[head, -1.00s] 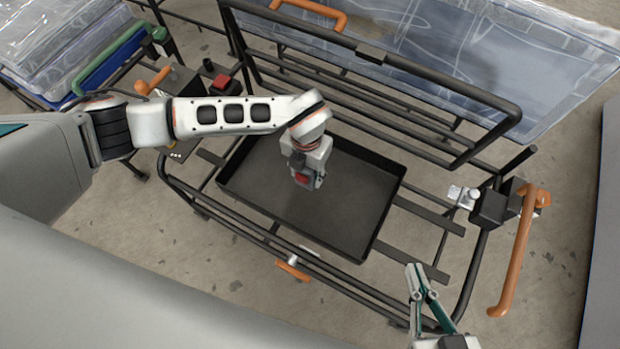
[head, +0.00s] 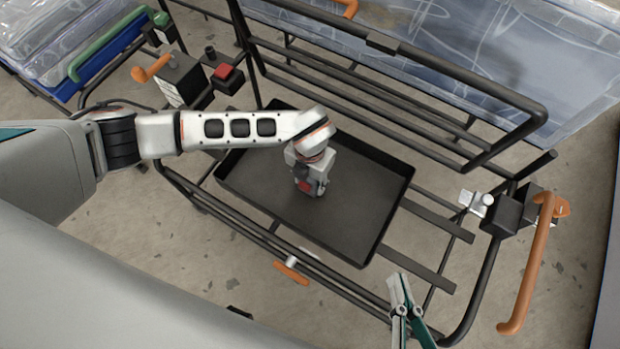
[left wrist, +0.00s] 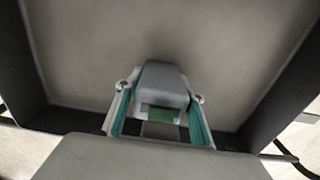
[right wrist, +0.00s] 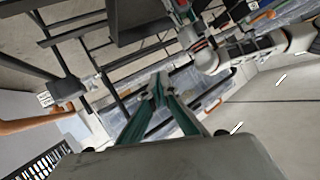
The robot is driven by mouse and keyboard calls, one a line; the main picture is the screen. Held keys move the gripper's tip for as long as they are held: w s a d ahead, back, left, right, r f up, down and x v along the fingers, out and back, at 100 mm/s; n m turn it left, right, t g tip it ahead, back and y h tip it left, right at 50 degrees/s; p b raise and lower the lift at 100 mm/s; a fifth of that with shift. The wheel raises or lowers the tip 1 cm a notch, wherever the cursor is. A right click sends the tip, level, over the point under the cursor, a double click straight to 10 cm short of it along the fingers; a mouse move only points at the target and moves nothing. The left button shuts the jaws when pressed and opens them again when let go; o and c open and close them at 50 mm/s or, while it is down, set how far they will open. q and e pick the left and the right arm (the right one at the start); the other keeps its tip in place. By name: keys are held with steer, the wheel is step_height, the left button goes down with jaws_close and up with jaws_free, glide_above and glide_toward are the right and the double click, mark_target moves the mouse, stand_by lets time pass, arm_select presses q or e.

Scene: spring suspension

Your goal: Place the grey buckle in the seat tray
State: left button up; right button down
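The black seat tray (head: 370,215) lies on the metal frame in the head view. Its floor and walls also show in the left wrist view (left wrist: 80,50). My left gripper (head: 314,190) points down inside the tray's outline. The grey buckle (left wrist: 163,85) sits between its two teal fingers, with a green patch facing the wrist camera. Whether the buckle touches the tray floor I cannot tell. My right gripper (head: 400,282) is empty, its fingertips together, near the frame's front right; it also shows in the right wrist view (right wrist: 157,82).
A black box with a red button (head: 227,74) stands at the tray's back left. Orange handles stand at left (head: 152,70), front (head: 292,272) and right (head: 530,260). A tall black backrest frame (head: 400,62) rises behind the tray. Clear bins (head: 480,50) stand beyond it.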

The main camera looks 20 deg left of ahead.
arm_select(q)
steer(key=o, duration=0.4)
steer(key=shift+r, duration=0.35)
steer(key=r+p, duration=0.1)
steer(key=r, duration=0.1)
steer(key=r+p, duration=0.1)
steer(key=r, duration=0.1)
steer(key=r+p, duration=0.1)
steer(key=r, duration=0.2)
steer(key=shift+w, duration=0.35)
steer(key=r, duration=0.2)
steer(key=r+p, duration=0.1)
steer(key=shift+s+r, duration=0.2)
steer(key=shift+r, duration=0.2)
steer(key=shift+s+r+p, duration=0.1)
steer(key=shift+r+p, duration=0.3)
steer(key=shift+r, duration=0.05)
steer(key=shift+s, duration=0.1)
arm_select(e)
steer(key=d+n, duration=0.2)
steer(key=d, duration=0.1)
steer(key=d+n+h, duration=0.1)
steer(key=d, duration=0.1)
steer(key=shift+w+f+g, duration=0.15)
steer(key=shift+f+g, duration=0.2)
steer(key=shift+g, duration=0.05)
